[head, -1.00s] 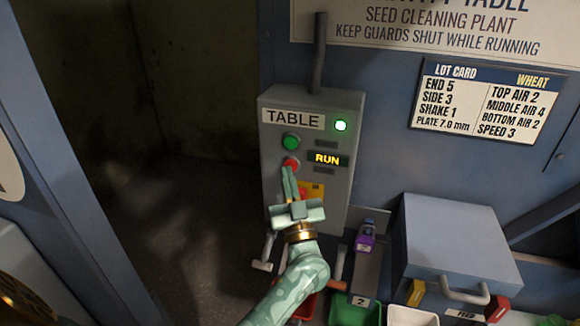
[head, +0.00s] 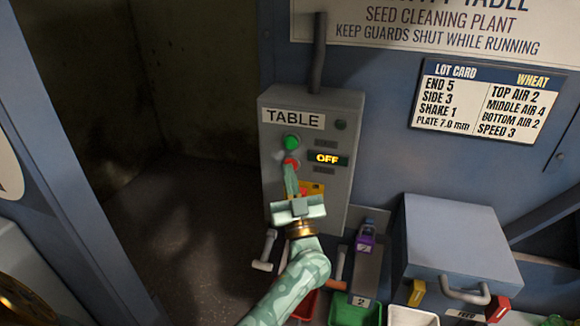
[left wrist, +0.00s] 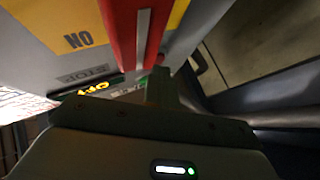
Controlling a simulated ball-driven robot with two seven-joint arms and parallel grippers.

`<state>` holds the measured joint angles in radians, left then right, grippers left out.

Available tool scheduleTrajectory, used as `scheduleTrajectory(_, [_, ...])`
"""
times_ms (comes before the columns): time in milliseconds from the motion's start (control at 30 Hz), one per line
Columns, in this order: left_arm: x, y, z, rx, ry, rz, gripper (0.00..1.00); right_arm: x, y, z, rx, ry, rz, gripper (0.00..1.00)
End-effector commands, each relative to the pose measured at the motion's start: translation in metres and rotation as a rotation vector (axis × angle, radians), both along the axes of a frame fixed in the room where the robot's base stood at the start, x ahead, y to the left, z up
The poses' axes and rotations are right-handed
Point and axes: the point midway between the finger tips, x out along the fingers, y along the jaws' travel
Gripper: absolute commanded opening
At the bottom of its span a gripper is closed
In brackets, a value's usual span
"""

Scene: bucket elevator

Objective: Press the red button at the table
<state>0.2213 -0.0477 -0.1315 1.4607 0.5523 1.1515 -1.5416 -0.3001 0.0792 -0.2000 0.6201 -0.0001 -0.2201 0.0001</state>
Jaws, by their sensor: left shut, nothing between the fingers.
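The grey control box labelled TABLE (head: 305,103) stands upright against the blue machine in the head view. Its red button (head: 291,163) is partly hidden behind the fingertips of my left gripper (head: 290,170). That gripper is shut and empty, with its tips at the button; I cannot tell if they still touch it. The green button (head: 291,143) sits just above. The display (head: 328,159) reads OFF and the round lamp (head: 341,125) is dark. In the left wrist view, the shut fingers (left wrist: 160,85) point at the box face. My right gripper is not in view.
Below the red button is a yellow plate (head: 317,188), partly covered by my gripper. Levers (head: 264,253) and small bins (head: 354,312) sit under the box. A grey hopper lid (head: 450,235) is at the right. The dark floor at left is open.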

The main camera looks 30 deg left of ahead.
Motion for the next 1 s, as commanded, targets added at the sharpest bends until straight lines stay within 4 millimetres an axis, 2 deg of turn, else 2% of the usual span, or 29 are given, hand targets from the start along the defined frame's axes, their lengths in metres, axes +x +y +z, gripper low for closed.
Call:
scheduleTrajectory(233, [-0.002, 0.000, 0.001, 0.000, 0.000, -0.001, 0.00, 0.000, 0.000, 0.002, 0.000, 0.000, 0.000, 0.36])
scheduleTrajectory(567, [-0.017, -0.004, 0.001, 0.001, 0.001, 0.000, 0.00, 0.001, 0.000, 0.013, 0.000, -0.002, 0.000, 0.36])
scheduleTrajectory(867, [-0.018, -0.004, 0.000, 0.000, 0.000, -0.001, 0.00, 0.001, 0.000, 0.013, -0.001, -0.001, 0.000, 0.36])
scheduleTrajectory(1000, [-0.027, -0.006, 0.001, -0.001, 0.001, 0.000, 0.00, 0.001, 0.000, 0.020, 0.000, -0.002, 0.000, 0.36])
